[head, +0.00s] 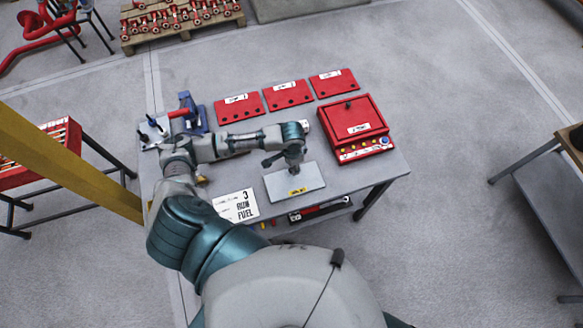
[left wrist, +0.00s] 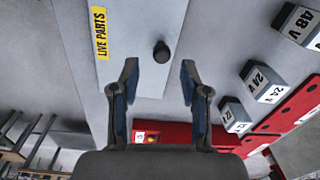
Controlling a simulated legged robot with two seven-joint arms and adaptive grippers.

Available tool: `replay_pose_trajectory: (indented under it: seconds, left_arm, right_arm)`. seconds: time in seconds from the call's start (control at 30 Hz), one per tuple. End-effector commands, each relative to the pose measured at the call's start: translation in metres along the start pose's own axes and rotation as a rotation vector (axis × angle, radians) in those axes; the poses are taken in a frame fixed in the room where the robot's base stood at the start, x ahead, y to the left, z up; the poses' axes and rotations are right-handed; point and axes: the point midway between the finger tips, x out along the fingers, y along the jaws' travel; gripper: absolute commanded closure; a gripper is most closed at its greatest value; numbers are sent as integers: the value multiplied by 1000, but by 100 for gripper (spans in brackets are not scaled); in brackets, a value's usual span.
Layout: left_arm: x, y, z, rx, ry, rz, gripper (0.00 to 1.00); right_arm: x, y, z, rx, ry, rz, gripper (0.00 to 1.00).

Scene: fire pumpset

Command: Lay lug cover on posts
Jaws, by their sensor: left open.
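The lug cover (head: 309,181) is a flat pale grey plate with a yellow label, lying on the front part of the table. In the left wrist view the cover (left wrist: 143,28) shows a "LIVE PARTS" label and a black knob (left wrist: 161,52). My left gripper (head: 295,168) is over the cover, pointing down. Its two fingers (left wrist: 159,78) are open, and the knob appears just beyond the gap between their tips. I cannot tell how high they are above it. Dark upright pieces, possibly the posts (head: 152,130), stand at the table's left. My right gripper is out of view.
A red box (head: 357,128) stands at the right and several red plates (head: 287,95) lie along the back. A "RUN FUEL" card (head: 235,206) lies left of the cover. Voltage-marked blocks (left wrist: 265,82) show in the left wrist view. A yellow column (head: 65,160) rises at the left.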

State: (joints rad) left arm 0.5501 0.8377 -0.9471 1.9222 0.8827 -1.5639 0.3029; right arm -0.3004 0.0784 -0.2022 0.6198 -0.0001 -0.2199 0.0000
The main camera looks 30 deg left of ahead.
Motion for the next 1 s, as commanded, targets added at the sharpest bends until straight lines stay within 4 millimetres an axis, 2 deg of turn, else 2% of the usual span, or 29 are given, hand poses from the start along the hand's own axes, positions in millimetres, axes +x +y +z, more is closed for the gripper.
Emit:
replay_pose_trajectory:
  seconds: [0.03,0.2,0.33,0.37,0.4,0.6,0.67,0.77,1.0]
  left_arm:
    - [-13,-1,0,1,3,-1,54]
    - [-48,-1,0,0,2,-1,54]
    - [-66,-1,0,0,1,0,54]
    - [-69,-1,0,-1,1,0,49]
    - [-74,-1,-1,3,-3,1,48]
    - [-125,-2,-14,104,-97,13,48]
    - [-132,-2,-16,128,-121,17,48]
    - [-123,-1,-14,140,-138,22,48]
    - [-68,-1,-4,139,-139,24,48]
  right_arm:
    - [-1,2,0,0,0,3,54]
    - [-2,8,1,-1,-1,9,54]
    - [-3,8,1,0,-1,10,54]
    - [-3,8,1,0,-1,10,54]
    - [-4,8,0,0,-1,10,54]
    - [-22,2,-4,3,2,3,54]
    - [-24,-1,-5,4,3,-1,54]
    - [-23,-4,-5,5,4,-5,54]
    - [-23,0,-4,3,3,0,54]
